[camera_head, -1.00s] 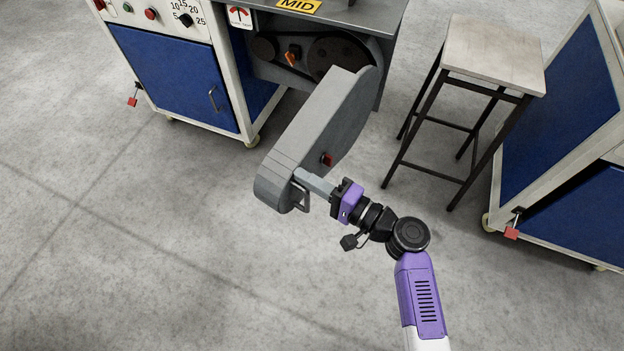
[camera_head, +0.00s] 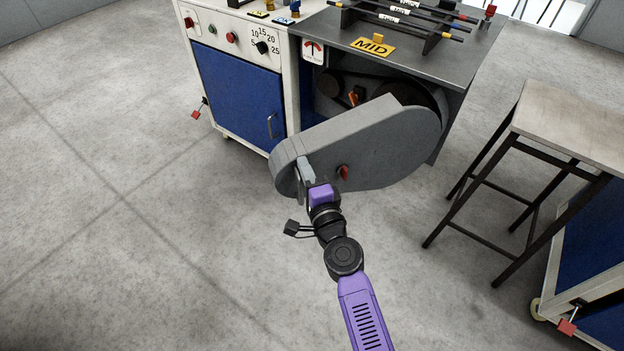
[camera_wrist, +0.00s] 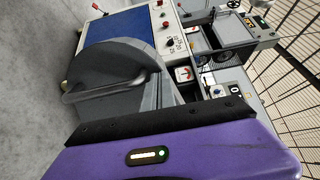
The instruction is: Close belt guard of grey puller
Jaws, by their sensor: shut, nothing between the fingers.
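The grey belt guard (camera_head: 370,150) stands swung out from the grey puller (camera_head: 450,50) in the head view, partly open. Belt pulleys (camera_head: 335,84) show in the gap behind it. A red latch (camera_head: 343,172) sits on its outer face. My gripper (camera_head: 307,172) is shut and empty at the guard's free left end, beside its handle; whether it touches is hard to tell. In the wrist view the guard (camera_wrist: 115,65) fills the middle left, with its bar handle (camera_wrist: 100,92) in front of my wrist; the fingertips are hidden there.
A stool (camera_head: 575,125) stands to the right of the guard. A blue-panelled cabinet (camera_head: 600,240) is at the lower right. The control cabinet with a blue door (camera_head: 240,95) stands left of the pulleys. The floor at the left is clear.

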